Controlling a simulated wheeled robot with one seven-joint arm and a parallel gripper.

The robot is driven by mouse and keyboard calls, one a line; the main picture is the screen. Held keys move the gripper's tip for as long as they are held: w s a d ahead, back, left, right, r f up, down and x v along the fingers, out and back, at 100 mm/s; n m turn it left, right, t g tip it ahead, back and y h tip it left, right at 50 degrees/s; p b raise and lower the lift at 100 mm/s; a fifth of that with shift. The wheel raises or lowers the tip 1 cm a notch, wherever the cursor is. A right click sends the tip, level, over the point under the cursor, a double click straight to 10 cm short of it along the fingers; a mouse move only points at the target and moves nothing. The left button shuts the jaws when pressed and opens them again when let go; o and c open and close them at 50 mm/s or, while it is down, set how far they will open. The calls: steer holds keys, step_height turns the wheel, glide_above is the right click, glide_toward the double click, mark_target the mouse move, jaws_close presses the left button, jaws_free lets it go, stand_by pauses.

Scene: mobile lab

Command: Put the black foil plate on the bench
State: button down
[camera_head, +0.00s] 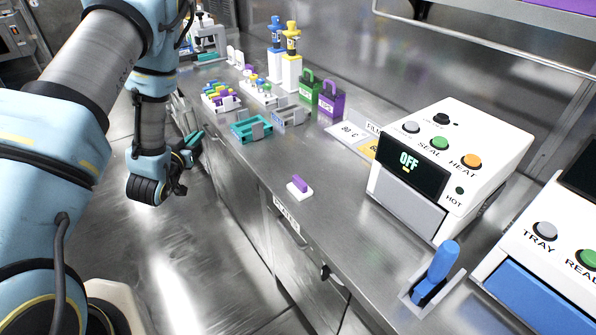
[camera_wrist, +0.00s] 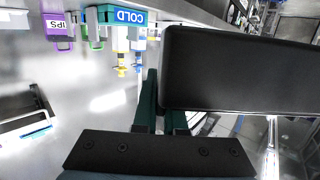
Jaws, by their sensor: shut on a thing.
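The black foil plate (camera_wrist: 240,70) shows close up in the wrist view as a wide, dark slab with rounded corners, reaching from the fingers to the right edge. My gripper (camera_wrist: 160,100) is shut on its left end, and the plate hides part of one teal finger. In the head view my gripper (camera_head: 191,142) is beside the bench's left edge, over the floor side. The plate is hard to make out there. The bench (camera_head: 250,165) is a long steel top running from the back to the front right.
On the bench are a teal tray (camera_head: 250,129), colored racks (camera_head: 220,98), a green box (camera_head: 309,88), a purple box (camera_head: 331,100), a small purple block (camera_head: 300,184), a sealer reading OFF (camera_head: 430,165) and a blue-handled tool (camera_head: 437,270). Bare steel lies around the purple block.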

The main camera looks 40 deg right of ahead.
steer(key=s+d+r+m+g+h+b, duration=0.25)
steer(key=s+d+m+g, duration=0.3)
steer(key=s+d, duration=0.55)
steer(key=s+d+r+m+g+h+b, duration=0.1)
steer(key=s+d+r+m+g+h, duration=0.2)
steer(key=s+d+g, duration=0.55)
steer(key=shift+s+d+f+m+t+y+p, duration=0.15)
steer(key=shift+s+d+f+t+p, duration=0.25)
steer(key=shift+f, duration=1.05)
steer(key=shift+s+d+f+m+t+y+p, duration=0.2)
steer(key=shift+f+p, duration=0.25)
steer(key=shift+f, duration=1.05)
steer(key=shift+s+d+f+m+t+p, duration=0.25)
steer(key=shift+d+f+t+p, duration=0.15)
steer(key=shift+f, duration=1.05)
steer(key=c, duration=1)
jaws_free()
steer(key=shift+f, duration=0.15)
steer(key=shift+r, duration=0.25)
steer(key=a+b, duration=0.1)
steer(key=a, duration=0.3)
steer(key=a+r+b, duration=0.1)
steer(key=a, duration=0.3)
steer(key=a+b, duration=0.1)
steer(key=a, duration=0.3)
steer(key=shift+w+r, duration=0.3)
